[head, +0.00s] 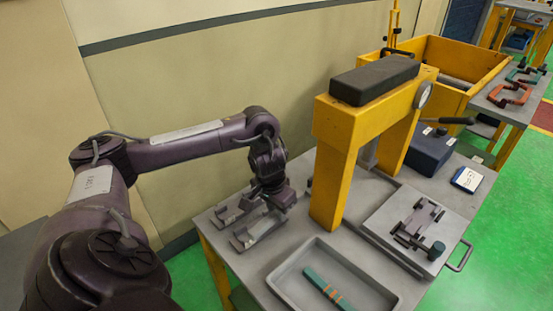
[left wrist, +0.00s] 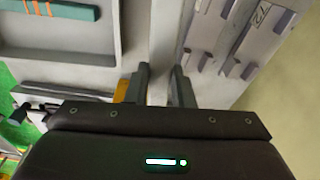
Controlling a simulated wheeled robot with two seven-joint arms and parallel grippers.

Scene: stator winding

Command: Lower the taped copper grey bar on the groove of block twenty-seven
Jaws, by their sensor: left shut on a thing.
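My left gripper (head: 272,207) is above the two grey grooved blocks at the table's left end. In the left wrist view its two fingers (left wrist: 163,86) stand a little apart, shut on the grey bar. A pale grey strip (left wrist: 165,45) runs between and beyond the fingers. It looks like the bar, but it blends with the grey tabletop. A block with a number that looks like 27 (left wrist: 262,13) is right of the fingers. I cannot tell whether bar and groove touch. My right gripper is out of view.
A grey tray (head: 285,275) holds a green bar with orange bands (head: 328,288). A yellow press frame (head: 335,165) stands right of the gripper, with a dark slab (head: 375,78) on top. A grey plate with a clamp fixture (head: 415,225) lies farther right.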

